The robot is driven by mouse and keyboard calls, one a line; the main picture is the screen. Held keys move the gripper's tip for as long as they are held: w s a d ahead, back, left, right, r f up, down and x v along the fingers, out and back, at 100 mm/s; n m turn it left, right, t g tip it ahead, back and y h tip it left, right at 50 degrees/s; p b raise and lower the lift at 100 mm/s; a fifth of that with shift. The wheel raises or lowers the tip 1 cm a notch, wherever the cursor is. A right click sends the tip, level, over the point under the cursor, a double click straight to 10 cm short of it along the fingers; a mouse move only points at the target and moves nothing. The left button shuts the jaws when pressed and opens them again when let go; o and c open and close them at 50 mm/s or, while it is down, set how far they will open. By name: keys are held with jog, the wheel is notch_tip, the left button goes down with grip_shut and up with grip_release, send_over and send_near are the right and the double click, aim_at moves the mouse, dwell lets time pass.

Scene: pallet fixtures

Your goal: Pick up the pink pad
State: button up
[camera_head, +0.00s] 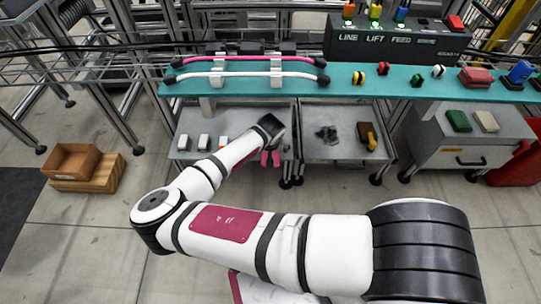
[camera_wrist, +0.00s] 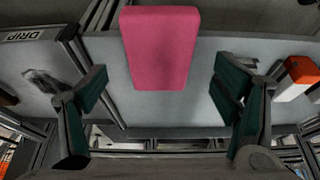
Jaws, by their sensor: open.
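The pink pad (camera_wrist: 160,45) lies on the grey tray surface in the wrist view, near the top middle. It sits between and beyond the two fingers of my gripper (camera_wrist: 160,92), with a clear gap to each finger. My gripper is open and holds nothing. In the head view my gripper (camera_head: 271,146) is low over the right end of the left grey tray. A pink shape shows there, partly hidden, and I cannot tell how much of it is the pad.
White blocks (camera_head: 204,142) stand on the left tray (camera_head: 232,115). The right tray (camera_head: 345,152) holds dark and yellow-brown items. A teal shelf (camera_head: 340,80) with pink and white tubes (camera_head: 247,59) runs above and behind. A tray edge marked DRIP (camera_wrist: 28,36) lies left in the wrist view.

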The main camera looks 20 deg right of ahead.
jog(key=shift+b+x, duration=0.55)
jog(key=shift+x, duration=1)
jog(key=c, duration=0.9)
jog(key=shift+r, duration=0.15)
jog(key=shift+r+p, duration=0.55)
jog(key=shift+r, duration=0.25)
notch_tip(320, 180, up, 2)
jog(key=shift+r+p, duration=0.15)
jog(key=shift+p, duration=0.5)
jog(key=s+p, duration=0.1)
jog(key=s, duration=0.4)
jog(key=s+p, duration=0.1)
jog(key=s, duration=0.4)
jog(key=s+r+p, duration=0.1)
jog(key=s, duration=0.5)
jog(key=shift+d, duration=0.25)
